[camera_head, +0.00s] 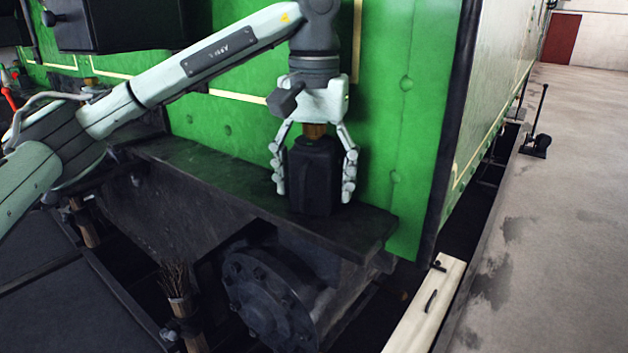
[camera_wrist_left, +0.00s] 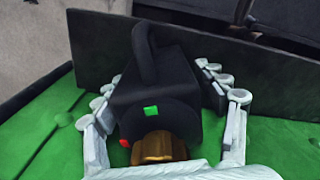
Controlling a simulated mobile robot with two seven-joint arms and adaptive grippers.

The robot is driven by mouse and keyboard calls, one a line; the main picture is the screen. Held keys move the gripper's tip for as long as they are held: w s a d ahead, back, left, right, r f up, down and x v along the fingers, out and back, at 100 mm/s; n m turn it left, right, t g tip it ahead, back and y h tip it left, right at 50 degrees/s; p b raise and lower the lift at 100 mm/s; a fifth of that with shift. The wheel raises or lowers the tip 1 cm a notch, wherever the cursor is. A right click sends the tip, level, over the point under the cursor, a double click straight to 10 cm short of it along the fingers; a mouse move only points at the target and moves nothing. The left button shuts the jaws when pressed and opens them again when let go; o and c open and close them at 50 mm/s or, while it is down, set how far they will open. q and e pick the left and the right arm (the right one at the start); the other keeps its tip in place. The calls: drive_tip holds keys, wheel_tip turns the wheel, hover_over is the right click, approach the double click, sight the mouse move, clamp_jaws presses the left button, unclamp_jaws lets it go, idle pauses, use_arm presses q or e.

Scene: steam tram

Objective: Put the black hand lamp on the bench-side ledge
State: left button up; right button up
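The black hand lamp (camera_head: 313,178) stands upright, with its base on or just at the dark bench-side ledge (camera_head: 215,172) along the green wall, near the ledge's right end. My left gripper (camera_head: 314,187) points down over it, with one finger on each side. The fingers look spread, with narrow gaps to the lamp body. In the left wrist view the lamp (camera_wrist_left: 150,92) shows its handle, green and red spots and a brass-coloured top between the fingers. The ledge (camera_wrist_left: 100,50) is behind it there. Any small gap under the base cannot be told. My right gripper is not in view.
The green panelled wall (camera_head: 410,110) rises right behind the ledge. Below the ledge are a round bolted black part (camera_head: 268,300) and a brush (camera_head: 178,290). A pale beam (camera_head: 428,305) lies at lower right. Open concrete floor (camera_head: 565,220) is to the right.

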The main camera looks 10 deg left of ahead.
use_arm(q)
drive_tip(key=shift+r, duration=0.2)
wheel_tip(320, 180, up, 11)
drive_tip(key=shift+f+p, duration=0.15)
drive_tip(key=shift+p, duration=0.95)
drive_tip(key=shift+r, duration=0.6)
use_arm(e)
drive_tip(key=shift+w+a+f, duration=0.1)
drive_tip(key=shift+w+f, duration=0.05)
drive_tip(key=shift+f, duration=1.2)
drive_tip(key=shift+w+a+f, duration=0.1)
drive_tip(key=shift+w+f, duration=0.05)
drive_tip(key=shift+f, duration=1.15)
